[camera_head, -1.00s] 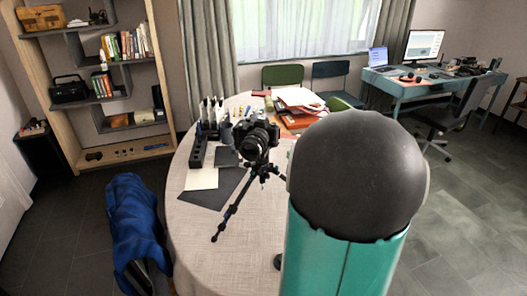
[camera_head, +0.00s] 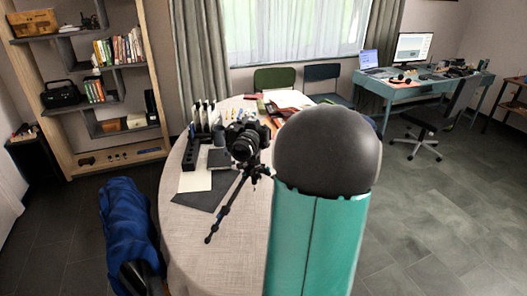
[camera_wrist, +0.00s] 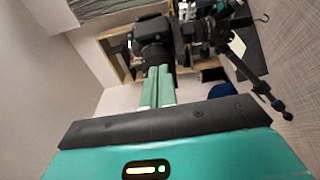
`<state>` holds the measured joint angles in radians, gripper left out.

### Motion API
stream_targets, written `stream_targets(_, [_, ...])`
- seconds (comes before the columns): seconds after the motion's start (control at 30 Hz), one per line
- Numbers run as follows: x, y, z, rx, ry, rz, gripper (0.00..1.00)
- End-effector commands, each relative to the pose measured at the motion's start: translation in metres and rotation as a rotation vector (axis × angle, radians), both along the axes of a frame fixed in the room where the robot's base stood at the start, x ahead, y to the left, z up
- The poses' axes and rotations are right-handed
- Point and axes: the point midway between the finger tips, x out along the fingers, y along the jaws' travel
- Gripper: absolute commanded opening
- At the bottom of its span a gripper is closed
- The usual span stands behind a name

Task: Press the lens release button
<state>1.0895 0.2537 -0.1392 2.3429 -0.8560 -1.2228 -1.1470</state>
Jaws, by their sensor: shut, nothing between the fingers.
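A black camera (camera_head: 243,140) stands on a black tripod (camera_head: 228,205) on the round table, its lens facing my side. In the wrist view the camera (camera_wrist: 153,32) is at the top centre, seen at a tilt, with the tripod (camera_wrist: 250,75) to its right. My gripper (camera_wrist: 158,70) has its two green fingers together and empty, with the tips overlapping the camera's lower edge in the picture. I cannot tell whether they touch it. The lens release button is too small or hidden to make out. The head view does not show my gripper.
The round table (camera_head: 235,235) carries a black rack (camera_head: 192,150), a white sheet (camera_head: 195,181), a dark mat (camera_head: 205,197) and papers (camera_head: 288,99). A blue-covered object (camera_head: 130,225) stands at the left. Chairs stand behind the table.

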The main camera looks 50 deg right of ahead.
Motion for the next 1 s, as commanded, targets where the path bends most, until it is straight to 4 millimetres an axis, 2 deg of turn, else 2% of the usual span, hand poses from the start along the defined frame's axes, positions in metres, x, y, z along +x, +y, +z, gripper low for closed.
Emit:
stream_targets(0.13, [0.002, -0.001, 0.0, 0.0, 0.0, 0.0, 0.0])
stream_targets(0.27, [0.012, -0.005, 0.0, 0.0, 0.0, 0.002, 0.0])
stream_targets(0.7, [0.08, -0.034, 0.0, 0.0, 0.0, 0.004, 0.0])
stream_targets(0.83, [0.09, -0.038, 0.0, 0.001, 0.0, 0.004, 0.0])
stream_targets(1.0, [0.093, -0.04, 0.001, 0.0, 0.0, 0.003, 0.0])
